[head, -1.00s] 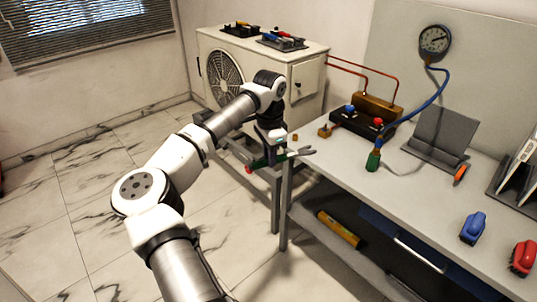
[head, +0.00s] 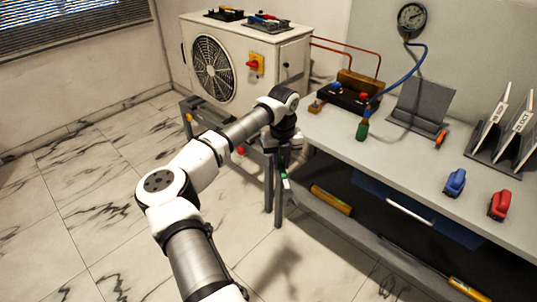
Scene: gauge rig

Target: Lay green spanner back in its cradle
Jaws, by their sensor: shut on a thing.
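My gripper (head: 284,168) is shut on the green spanner (head: 283,176) and holds it in the air beside the left end of the workbench. The spanner shows as a short green piece with a pale end below the jaws; the rest is hidden by the gripper or foreshortened. On the white fan unit (head: 285,60) stand a dark tray (head: 224,14) and a grey tray (head: 282,29) with coloured tools. I cannot tell whether either is the spanner's cradle.
The workbench (head: 390,155) carries a dark manifold with blue and red knobs (head: 345,97), a green-ended blue hose (head: 362,130), a grey stand (head: 420,105), and blue (head: 455,182) and red (head: 500,205) tools. A yellow level (head: 331,200) lies on the lower shelf.

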